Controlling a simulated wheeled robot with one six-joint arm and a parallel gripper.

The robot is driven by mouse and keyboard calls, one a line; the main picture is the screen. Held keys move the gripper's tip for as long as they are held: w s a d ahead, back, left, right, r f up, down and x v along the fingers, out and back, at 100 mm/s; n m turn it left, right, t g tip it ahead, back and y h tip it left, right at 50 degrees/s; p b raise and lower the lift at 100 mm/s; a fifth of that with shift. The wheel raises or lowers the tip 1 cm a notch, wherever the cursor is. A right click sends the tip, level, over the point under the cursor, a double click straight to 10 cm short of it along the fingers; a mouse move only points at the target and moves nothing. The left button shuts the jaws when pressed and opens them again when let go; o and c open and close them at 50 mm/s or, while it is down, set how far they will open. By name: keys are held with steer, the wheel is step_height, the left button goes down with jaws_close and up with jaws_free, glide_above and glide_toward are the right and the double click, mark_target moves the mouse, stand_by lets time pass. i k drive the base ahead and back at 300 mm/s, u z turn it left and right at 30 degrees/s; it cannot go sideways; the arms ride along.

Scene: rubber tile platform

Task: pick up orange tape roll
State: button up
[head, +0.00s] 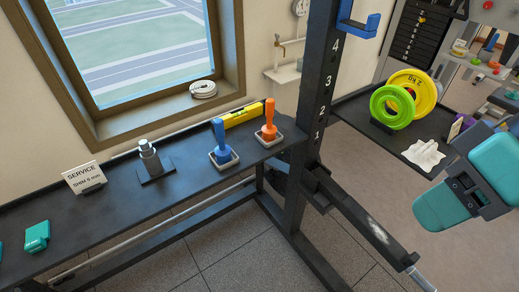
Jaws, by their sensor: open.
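I make out no orange tape roll in the head view. The one clearly orange item nearby is an upright orange-handled tool (269,121) in a small pale tray at the right end of the dark shelf. My gripper (465,188), teal and dark, is at the right edge of the view. Its two teal parts stand apart, and nothing shows between them. It is in front of the right-hand shelf and hides part of it.
The dark shelf (120,215) also holds a blue-handled tool (220,140), a yellow level (242,116), a metal cylinder (149,155), a service sign (86,178) and teal boxes. A black upright post (321,90) stands between it and the right shelf, which holds green (376,106) and yellow plates and a white cloth (424,155).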

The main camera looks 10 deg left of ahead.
mark_target(269, 131)
steer(key=k, duration=0.6)
steer(key=z, duration=0.65)
steer(key=i, duration=0.6)
steer(key=u, duration=1.5)
steer(key=i, duration=0.5)
steer(key=z, duration=0.05)
